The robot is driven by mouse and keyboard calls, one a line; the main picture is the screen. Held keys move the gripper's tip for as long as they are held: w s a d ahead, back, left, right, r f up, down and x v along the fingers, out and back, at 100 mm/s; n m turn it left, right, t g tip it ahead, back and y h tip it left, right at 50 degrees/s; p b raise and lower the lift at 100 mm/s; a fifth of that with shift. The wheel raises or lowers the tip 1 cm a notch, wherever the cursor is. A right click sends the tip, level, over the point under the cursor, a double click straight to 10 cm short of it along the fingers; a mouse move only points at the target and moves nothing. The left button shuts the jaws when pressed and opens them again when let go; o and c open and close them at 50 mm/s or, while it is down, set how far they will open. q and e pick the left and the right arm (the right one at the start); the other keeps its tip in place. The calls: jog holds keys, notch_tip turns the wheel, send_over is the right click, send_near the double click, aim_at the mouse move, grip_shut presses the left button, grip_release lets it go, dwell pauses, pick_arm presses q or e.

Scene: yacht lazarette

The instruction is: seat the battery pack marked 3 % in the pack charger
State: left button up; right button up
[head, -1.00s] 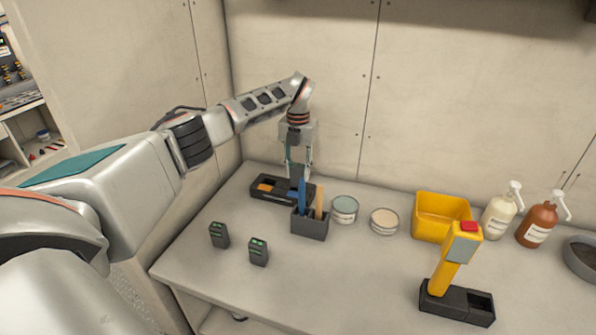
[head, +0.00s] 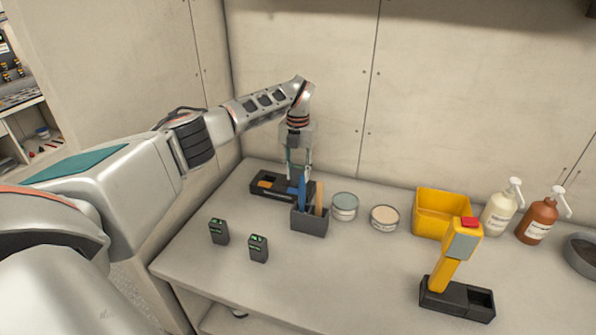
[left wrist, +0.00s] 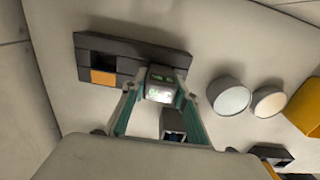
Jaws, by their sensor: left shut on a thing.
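My left gripper (head: 298,176) is shut on a dark battery pack (left wrist: 160,84), with a small lit display in the left wrist view; its marking is not readable. The pack is at the right end of a long dark tray (head: 268,192), also in the left wrist view (left wrist: 125,48). I cannot tell whether the pack is inside it or above it. A dark base with an open slot (head: 481,302) stands at the front right; which of the two is the charger is unclear. Two other packs with green displays, one (head: 219,231) and another (head: 258,248), stand at the front left.
A dark caddy (head: 309,220) with upright blue and tan items stands close in front of the gripper. Two round tins (head: 345,207) (head: 384,218), a yellow bin (head: 442,214) and pump bottles (head: 500,214) are to the right. A yellow tool (head: 457,256) stands in the right base. The middle front is clear.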

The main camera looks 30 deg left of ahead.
aim_at(298, 167)
pick_arm(q)
jog(key=shift+f+b, duration=0.35)
jog(key=shift+f, duration=0.8)
jog(key=o, duration=1.4)
jog(key=shift+c, duration=0.2)
notch_tip(298, 167, up, 12)
jog(key=shift+r, duration=0.1)
